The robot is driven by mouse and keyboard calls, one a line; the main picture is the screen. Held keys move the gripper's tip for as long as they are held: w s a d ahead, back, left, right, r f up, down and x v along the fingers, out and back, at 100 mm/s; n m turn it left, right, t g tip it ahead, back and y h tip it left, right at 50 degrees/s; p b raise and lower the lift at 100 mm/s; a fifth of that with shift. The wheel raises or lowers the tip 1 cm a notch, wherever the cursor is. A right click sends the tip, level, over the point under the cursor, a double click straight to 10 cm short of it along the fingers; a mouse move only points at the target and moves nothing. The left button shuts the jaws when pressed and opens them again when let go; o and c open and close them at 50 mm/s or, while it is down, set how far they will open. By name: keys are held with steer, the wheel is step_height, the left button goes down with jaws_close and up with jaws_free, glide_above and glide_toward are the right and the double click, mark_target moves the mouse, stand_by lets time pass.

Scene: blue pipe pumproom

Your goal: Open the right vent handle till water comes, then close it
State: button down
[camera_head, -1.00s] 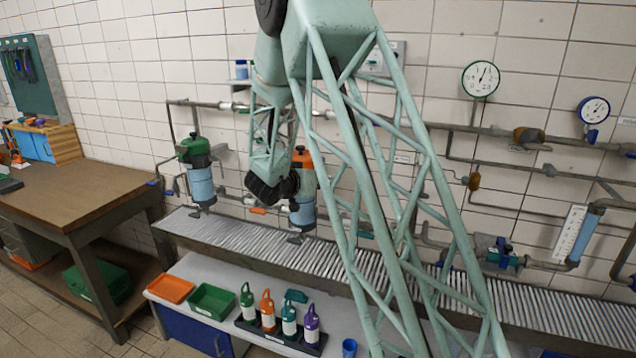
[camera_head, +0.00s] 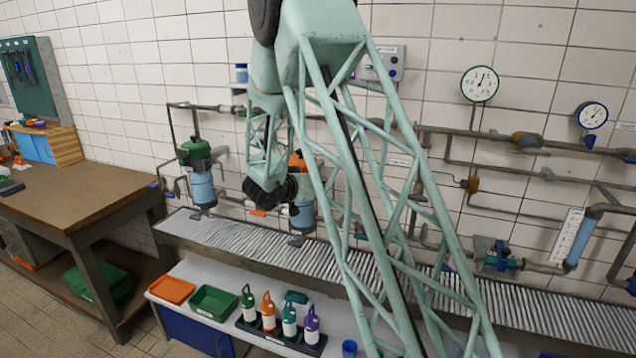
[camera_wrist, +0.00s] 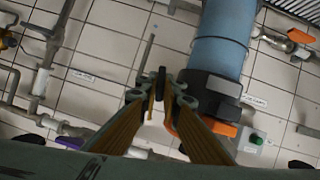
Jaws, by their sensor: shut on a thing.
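Two filter housings stand by the wall pipe. The left one has a green top (camera_head: 194,150). The right one has an orange top (camera_head: 297,160) and a blue body (camera_head: 304,216), and my arm hides part of it. In the wrist view the blue body (camera_wrist: 222,40) runs down to a black collar (camera_wrist: 212,88), with orange (camera_wrist: 221,127) beyond. My gripper (camera_wrist: 160,88) is beside that collar, its fingertips closed together on a small dark piece (camera_wrist: 161,76), apparently the right vent handle. The fingers hide most of it. I see no water coming out.
A slatted drain channel (camera_head: 400,262) runs below the pipes. A lower shelf holds an orange tray (camera_head: 171,289), a green tray (camera_head: 213,301) and several bottles. A workbench (camera_head: 75,195) stands at left. Gauges (camera_head: 479,84) hang at right.

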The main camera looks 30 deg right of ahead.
steer(key=shift+a+r+n+g+h+p, duration=0.1)
steer(key=shift+n+g+h+p, duration=0.8)
steer(key=shift+p, duration=2.65)
steer(key=shift+w+n+p, duration=0.1)
steer(key=shift+n+p, duration=1.1)
steer(key=shift+p, duration=0.75)
steer(key=c, duration=3.1)
jaws_free()
steer(key=shift+a, duration=0.1)
steer(key=v, duration=1.1)
steer(key=shift+s+a+f, duration=0.2)
steer(key=shift+s+a, duration=0.05)
steer(key=shift+a, duration=0.15)
steer(key=shift+s+f+h+b, duration=0.1)
steer(key=shift+f+h+b, duration=0.2)
steer(key=shift+b, duration=0.6)
